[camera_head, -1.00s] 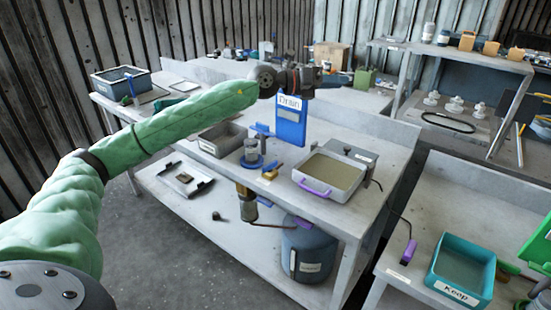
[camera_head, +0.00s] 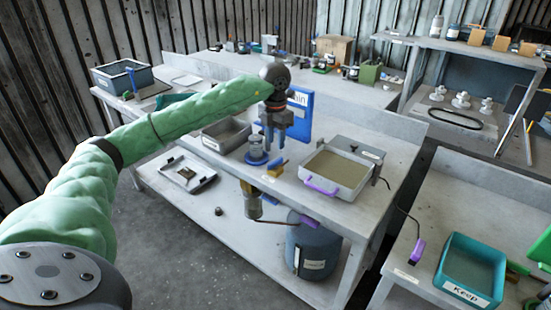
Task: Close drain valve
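The blue Drain sign (camera_head: 300,114) stands on the middle bench, partly hidden behind my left gripper. My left gripper (camera_head: 275,147) points down in front of the sign, its two fingers apart with nothing seen between them. Just below and beside it are a small yellow-brown part (camera_head: 278,167) and a clear cup with a blue ring (camera_head: 256,155). The yellow-brown part may belong to the drain valve; I cannot tell its setting. Contact between fingers and parts cannot be made out. My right gripper is not in view.
A tray with a purple handle (camera_head: 322,186) stands right of the gripper, and a grey bin (camera_head: 225,147) left of it. A brass cylinder (camera_head: 251,203) hangs under the bench above a dark blue tank (camera_head: 308,262). A teal Keep bin (camera_head: 463,292) is at lower right.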

